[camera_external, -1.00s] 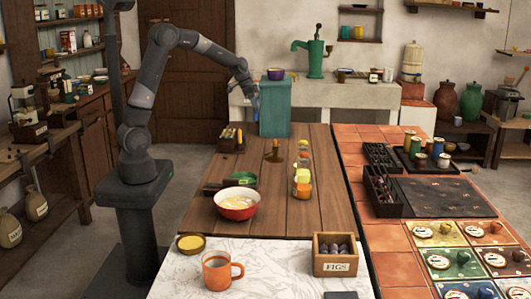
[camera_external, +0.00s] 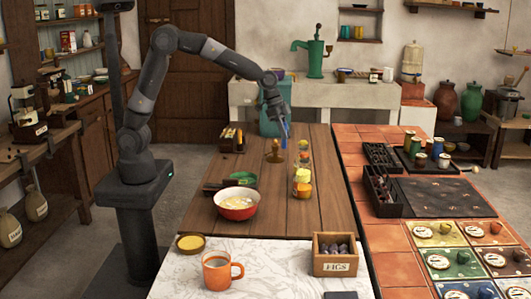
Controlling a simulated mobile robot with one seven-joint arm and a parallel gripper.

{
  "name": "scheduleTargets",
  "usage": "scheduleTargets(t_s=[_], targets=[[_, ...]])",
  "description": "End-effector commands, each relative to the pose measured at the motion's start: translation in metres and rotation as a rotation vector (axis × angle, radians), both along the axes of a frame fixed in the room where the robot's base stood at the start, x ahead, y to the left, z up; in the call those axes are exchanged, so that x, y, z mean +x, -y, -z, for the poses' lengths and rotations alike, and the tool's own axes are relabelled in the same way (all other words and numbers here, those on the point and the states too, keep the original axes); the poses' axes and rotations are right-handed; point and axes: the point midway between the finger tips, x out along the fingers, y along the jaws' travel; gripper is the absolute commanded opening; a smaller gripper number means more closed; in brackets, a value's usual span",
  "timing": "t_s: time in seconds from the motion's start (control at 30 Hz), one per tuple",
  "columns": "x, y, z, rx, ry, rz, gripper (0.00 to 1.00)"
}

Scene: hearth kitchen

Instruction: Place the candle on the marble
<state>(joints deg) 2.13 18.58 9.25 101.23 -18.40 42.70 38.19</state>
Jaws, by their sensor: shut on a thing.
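The candle (camera_external: 274,155), a small amber-brown piece with a round base and a short upright stem, stands at the back of the wooden counter. My gripper (camera_external: 284,141) points down with its blue tips right beside the stem. It is shut on the candle, though the contact is small and partly hidden. The candle looks upright and its base appears to be at the wood. The white veined marble (camera_external: 272,270) covers the near end of the counter.
On the marble are an orange mug (camera_external: 216,272), a figs crate (camera_external: 336,262) and a small yellow bowl (camera_external: 191,243). A red bowl (camera_external: 237,211) and several jars (camera_external: 302,186) stand on the wood. Bare marble lies between mug and crate.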

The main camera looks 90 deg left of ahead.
Motion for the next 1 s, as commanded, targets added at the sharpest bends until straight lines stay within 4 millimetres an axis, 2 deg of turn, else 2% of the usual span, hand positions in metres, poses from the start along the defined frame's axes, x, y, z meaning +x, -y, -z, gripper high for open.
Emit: scheduleTargets(t_s=[0.03,0.27,0.47,0.77,1.0], targets=[[0.001,0.023,0.000,0.000,0.000,0.029,0.00],[-0.003,0.112,0.000,0.002,0.000,0.128,0.00],[-0.017,0.189,0.000,0.002,0.002,0.214,0.00],[-0.057,0.301,-0.001,0.000,0.006,0.345,0.00],[-0.104,0.383,-0.001,-0.003,0.010,0.449,0.00]])
